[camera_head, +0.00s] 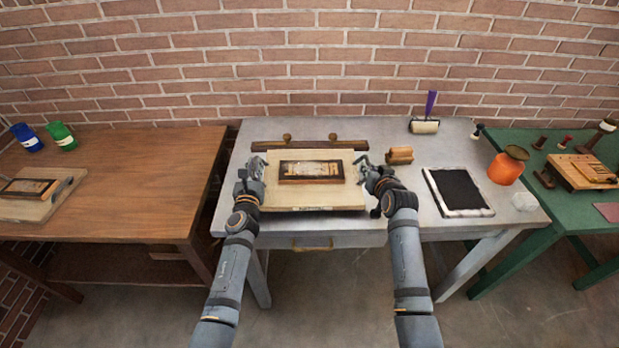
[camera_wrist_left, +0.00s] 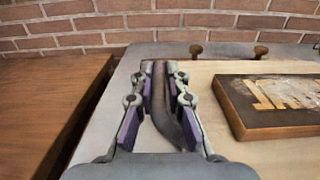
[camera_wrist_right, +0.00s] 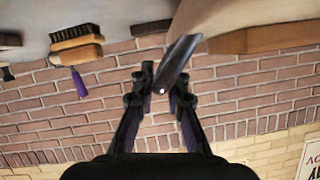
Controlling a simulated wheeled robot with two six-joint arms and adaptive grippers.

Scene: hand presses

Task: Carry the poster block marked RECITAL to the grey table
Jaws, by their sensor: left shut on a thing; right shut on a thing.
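A pale wooden board (camera_head: 330,198) with a dark-framed block (camera_head: 311,171) on top is at the front middle of the grey table (camera_head: 460,145).
A dark rail (camera_head: 310,145) with knobs lies behind the board. Another board (camera_head: 30,205) is on the brown table (camera_head: 130,165); a green table (camera_head: 530,148) stands right.

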